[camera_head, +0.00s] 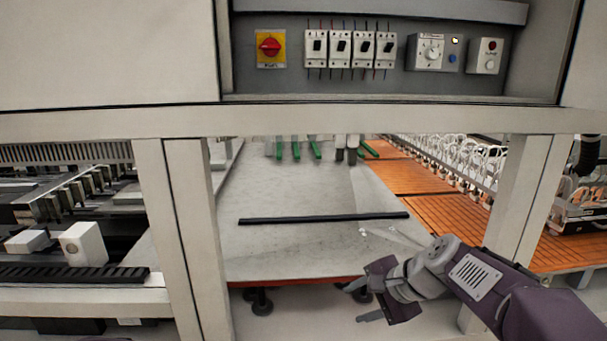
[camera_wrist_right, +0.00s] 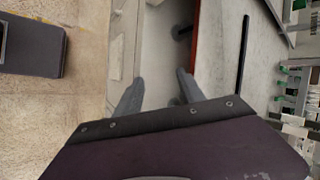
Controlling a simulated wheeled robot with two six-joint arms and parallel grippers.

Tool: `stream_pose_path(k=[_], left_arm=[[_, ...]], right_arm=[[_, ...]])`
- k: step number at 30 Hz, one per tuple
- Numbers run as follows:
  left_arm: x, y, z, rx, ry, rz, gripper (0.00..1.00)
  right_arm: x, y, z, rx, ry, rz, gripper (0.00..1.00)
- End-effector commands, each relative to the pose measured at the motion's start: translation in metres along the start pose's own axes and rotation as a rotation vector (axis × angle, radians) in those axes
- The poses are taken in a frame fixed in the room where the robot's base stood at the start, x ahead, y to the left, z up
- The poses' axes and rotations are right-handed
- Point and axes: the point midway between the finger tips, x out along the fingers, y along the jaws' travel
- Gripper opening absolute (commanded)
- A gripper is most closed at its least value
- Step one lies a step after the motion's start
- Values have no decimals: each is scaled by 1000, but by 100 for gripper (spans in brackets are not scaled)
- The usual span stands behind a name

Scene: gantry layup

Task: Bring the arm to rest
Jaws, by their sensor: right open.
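My right arm (camera_head: 480,275) comes in from the lower right in the head view. It is purple and grey and reaches across in front of the grey table's near edge. My right gripper (camera_head: 353,303) is open and empty, with its two grey fingers apart below the red-edged front of the table. In the right wrist view the open fingers (camera_wrist_right: 158,77) have nothing between them but the floor and frame behind.
A grey table (camera_head: 300,190) with a black bar (camera_head: 325,218) on it lies behind the gripper. White frame posts (camera_head: 198,240) stand left and right (camera_head: 520,195). A control panel (camera_head: 380,50) with a red switch (camera_head: 270,47) is above. Orange slatted surfaces (camera_head: 450,215) lie right.

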Motion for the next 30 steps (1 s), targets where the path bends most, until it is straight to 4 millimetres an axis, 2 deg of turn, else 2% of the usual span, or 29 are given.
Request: stream_pose_path(k=[1, 2, 3, 6, 9, 12, 16, 30], left_arm=[[14, 0, 1, 0, 0, 0, 36], [17, 0, 2, 0, 0, 0, 36], [21, 0, 2, 0, 0, 0, 36], [26, 0, 3, 0, 0, 0, 36], [23, 0, 2, 0, 0, 0, 36], [23, 0, 2, 0, 0, 0, 36], [23, 0, 2, 0, 0, 0, 36], [23, 0, 2, 0, 0, 0, 36]], right_arm=[[30, 45, 10, -76, -12, 99, 46], [42, 70, 15, -133, -16, 159, 46], [55, 104, 20, -214, -24, 238, 46], [70, 184, 28, -438, -54, 418, 46], [65, 246, 26, -656, -94, 554, 46], [61, 281, 18, -901, -130, 625, 46], [64, 271, 9, -1027, -120, 607, 46], [64, 271, 9, -1024, -121, 607, 46]])
